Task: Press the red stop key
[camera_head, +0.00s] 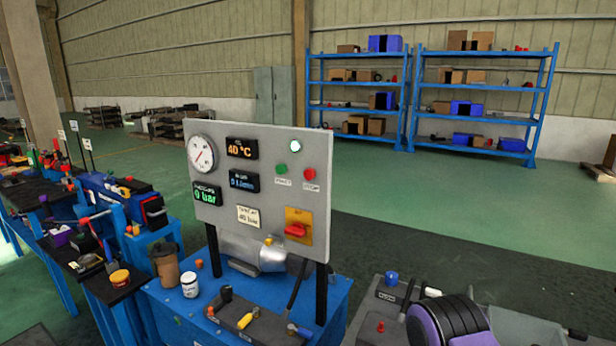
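A grey upright control panel (268,220) stands on black legs over a blue bench. The red stop key (311,174) is a small round button at the panel's upper right, with a small red-lettered label under it. A green key (281,169) with its own label sits just left of it. A pale greenish-white lamp (295,146) is above the two keys. Neither gripper is in view, and nothing covers the keys.
The panel also carries a dial gauge (201,154), several digital displays and a red rotary switch (296,230) on a yellow plate. A jar (190,284) and tools lie on the blue bench (165,313). A purple-and-black round object (455,320) is at lower right.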

